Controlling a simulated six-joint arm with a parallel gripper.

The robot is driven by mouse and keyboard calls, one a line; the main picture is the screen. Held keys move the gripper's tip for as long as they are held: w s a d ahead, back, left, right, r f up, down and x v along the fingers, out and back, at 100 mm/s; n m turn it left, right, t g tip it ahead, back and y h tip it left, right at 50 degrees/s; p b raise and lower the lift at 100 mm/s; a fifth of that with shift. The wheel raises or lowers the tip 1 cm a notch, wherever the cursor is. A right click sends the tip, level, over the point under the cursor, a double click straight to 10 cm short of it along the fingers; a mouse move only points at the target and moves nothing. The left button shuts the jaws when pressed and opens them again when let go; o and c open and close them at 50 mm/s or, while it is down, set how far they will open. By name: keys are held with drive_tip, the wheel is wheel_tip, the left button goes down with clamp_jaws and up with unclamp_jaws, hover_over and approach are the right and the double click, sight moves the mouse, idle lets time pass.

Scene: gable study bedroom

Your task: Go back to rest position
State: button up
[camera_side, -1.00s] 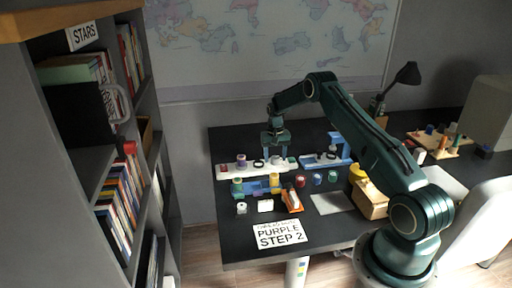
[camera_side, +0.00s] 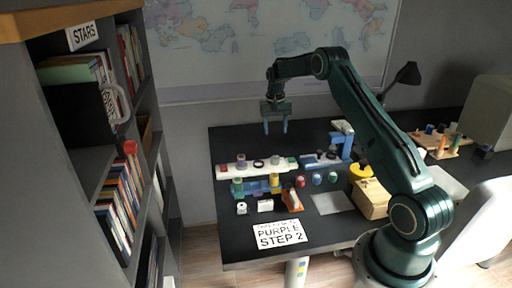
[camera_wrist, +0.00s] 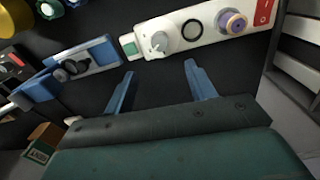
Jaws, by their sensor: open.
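My gripper (camera_side: 276,126) is open and empty in the side view, raised above the back of the dark desk (camera_side: 232,227). Its two blue fingers point down, apart from everything below. In the wrist view the open fingers (camera_wrist: 156,88) show with bare dark desk between them. A white strip (camera_side: 228,174) with small round parts lies below the gripper; the strip also shows in the wrist view (camera_wrist: 212,42), with a grey knob, a black ring, a purple roll and a red end.
A blue stand (camera_side: 345,146), a blue block with small cylinders (camera_side: 262,186), an orange piece (camera_side: 292,201), a tan box (camera_side: 371,198) and a "PURPLE STEP 2" sign (camera_side: 279,234) are on the desk. A bookshelf (camera_side: 100,160) stands left. The air around my gripper is clear.

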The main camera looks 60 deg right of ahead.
drive_tip(key=shift+r, duration=0.3)
